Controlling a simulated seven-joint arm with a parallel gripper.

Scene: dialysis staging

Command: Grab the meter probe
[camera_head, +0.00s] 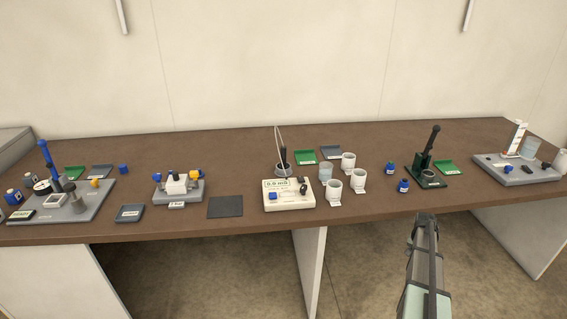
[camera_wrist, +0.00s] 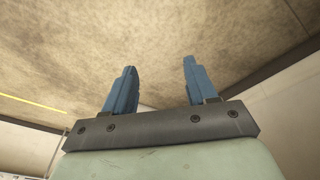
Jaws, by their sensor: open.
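The white meter (camera_head: 288,195) with a small display stands near the front edge at the middle of the table in the head view. A dark, slim upright piece with a thin pale cable, which looks like the meter probe (camera_head: 283,158), stands in a dark round holder (camera_head: 284,171) just behind the meter. My gripper (camera_wrist: 160,66) shows two blue fingers, apart and empty, in the wrist view. In the head view my arm is in front of the table at lower right, well to the right of the meter and apart from it. The probe does not show in the wrist view.
White cups (camera_head: 334,190) and a clear beaker (camera_head: 325,172) stand right of the meter. A green stand with a black handle (camera_head: 430,155) and blue-capped bottles (camera_head: 403,186) are farther right. A dark mat (camera_head: 225,206) lies left of the meter.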

